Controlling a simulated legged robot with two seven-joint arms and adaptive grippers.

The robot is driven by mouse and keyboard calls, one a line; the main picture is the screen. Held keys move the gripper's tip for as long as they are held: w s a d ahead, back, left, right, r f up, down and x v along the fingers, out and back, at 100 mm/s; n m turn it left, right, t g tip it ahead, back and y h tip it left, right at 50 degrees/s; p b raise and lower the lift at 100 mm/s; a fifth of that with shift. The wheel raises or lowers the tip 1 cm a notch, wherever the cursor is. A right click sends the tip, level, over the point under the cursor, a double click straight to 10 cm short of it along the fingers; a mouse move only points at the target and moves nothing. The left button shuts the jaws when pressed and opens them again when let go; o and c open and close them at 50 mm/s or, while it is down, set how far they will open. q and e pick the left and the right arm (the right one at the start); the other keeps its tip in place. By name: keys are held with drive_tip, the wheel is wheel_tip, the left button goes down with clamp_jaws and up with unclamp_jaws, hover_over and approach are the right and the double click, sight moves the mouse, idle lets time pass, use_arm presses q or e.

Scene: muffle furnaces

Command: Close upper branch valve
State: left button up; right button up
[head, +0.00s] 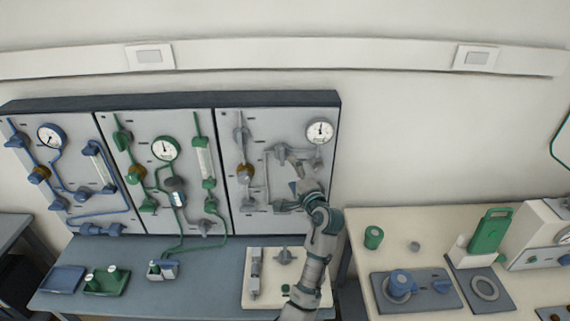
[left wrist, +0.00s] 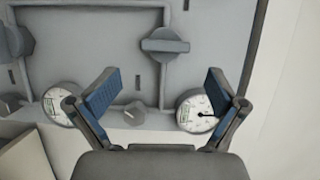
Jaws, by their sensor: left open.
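The right-hand grey panel (head: 262,205) carries grey pipework with several valves. A grey valve (head: 280,152) sits high on its branch loop, just above my left gripper. In the left wrist view a grey valve with a bar handle (left wrist: 165,45) lies beyond the fingertips, its bar roughly level in the picture. I cannot tell for certain which valve is the upper branch one. My left gripper (head: 294,184) is in front of this panel. In the left wrist view its blue-padded fingers (left wrist: 165,85) are spread, with nothing held between them. My right gripper is not in view.
A round gauge (head: 320,130) is at the panel's top right. The left wrist view shows a small grey knob (left wrist: 133,112) and two gauges near the fingers. Blue and green pipe panels stand left. A cream board (head: 255,300) lies on the blue bench below.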

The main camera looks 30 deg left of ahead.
use_arm(q)
drive_tip(key=v, duration=0.4)
drive_tip(key=shift+w+f, duration=0.1)
drive_tip(key=shift+a, duration=0.15)
drive_tip(key=shift+f, duration=0.1)
